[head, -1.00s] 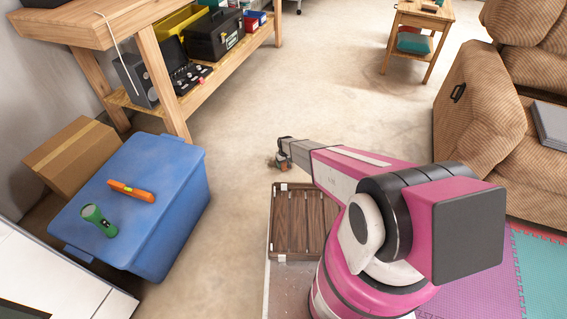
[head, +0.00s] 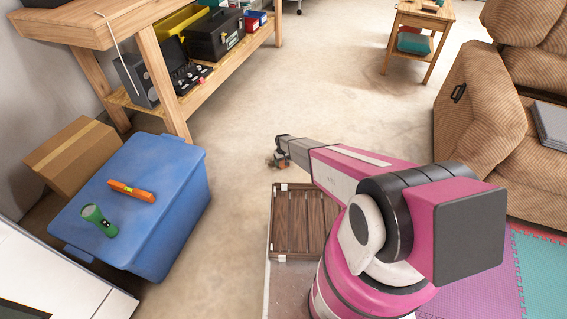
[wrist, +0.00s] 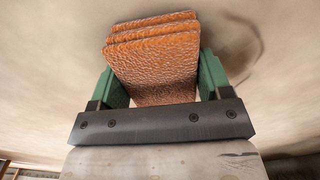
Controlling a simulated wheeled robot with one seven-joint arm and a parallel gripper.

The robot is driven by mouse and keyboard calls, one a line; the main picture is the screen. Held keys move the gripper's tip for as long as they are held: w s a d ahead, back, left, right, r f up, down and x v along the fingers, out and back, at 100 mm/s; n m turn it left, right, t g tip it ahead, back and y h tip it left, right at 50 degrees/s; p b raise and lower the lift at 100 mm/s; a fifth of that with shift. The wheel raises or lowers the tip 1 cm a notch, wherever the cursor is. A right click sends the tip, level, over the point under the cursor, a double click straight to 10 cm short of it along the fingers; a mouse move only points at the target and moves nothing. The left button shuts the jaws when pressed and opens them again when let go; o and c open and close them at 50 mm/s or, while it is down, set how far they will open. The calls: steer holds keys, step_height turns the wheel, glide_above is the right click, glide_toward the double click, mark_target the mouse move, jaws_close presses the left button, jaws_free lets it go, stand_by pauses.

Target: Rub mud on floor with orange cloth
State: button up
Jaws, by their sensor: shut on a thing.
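The orange cloth (wrist: 152,62) is a folded, rough-textured stack between the green fingers of my gripper (wrist: 158,82) in the wrist view. My gripper is shut on it. In the head view my gripper (head: 278,161) is low over the beige floor, just beyond the wooden slatted crate, and only a small bit of the cloth shows there. A faint darker patch (wrist: 249,58) lies on the floor to the right of the cloth in the wrist view. I cannot tell whether it is mud or shadow, or whether the cloth touches the floor.
The slatted crate (head: 290,252) lies near my base. A blue bin (head: 170,225) with a flashlight and an orange level stands at left, by a cardboard box (head: 78,155). A workbench (head: 160,85) stands at back left, a recliner (head: 475,140) at right. The floor between is clear.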

steer(key=shift+w+a, duration=0.75)
steer(key=shift+w, duration=0.3)
steer(key=shift+w+a, duration=0.7)
steer(key=shift+w, duration=0.3)
steer(key=shift+w+a+f, duration=0.15)
steer(key=shift+w+a, duration=0.3)
steer(key=shift+w, duration=0.15)
steer(key=shift+s+d, duration=0.65)
steer(key=shift+s, duration=0.25)
steer(key=shift+s+d, duration=0.6)
steer(key=shift+s, duration=0.25)
steer(key=shift+s, duration=0.1)
steer(key=shift+s+d+r, duration=0.2)
steer(key=shift+s+d, duration=0.9)
steer(key=shift+s, duration=0.3)
steer(key=shift+s+d+f, duration=0.2)
steer(key=shift+s+d, duration=0.2)
steer(key=shift+s, duration=0.15)
steer(key=shift+w+a+r, duration=0.1)
steer(key=shift+w+a, duration=0.55)
steer(key=shift+w, duration=0.25)
steer(key=shift+w+a+r, duration=0.1)
steer(key=shift+w+a, duration=0.5)
steer(key=shift+w, duration=0.25)
steer(key=shift+w+a+f, duration=0.15)
steer(key=shift+w+a, duration=0.4)
steer(key=shift+w, duration=0.25)
steer(key=shift+w+a, duration=0.1)
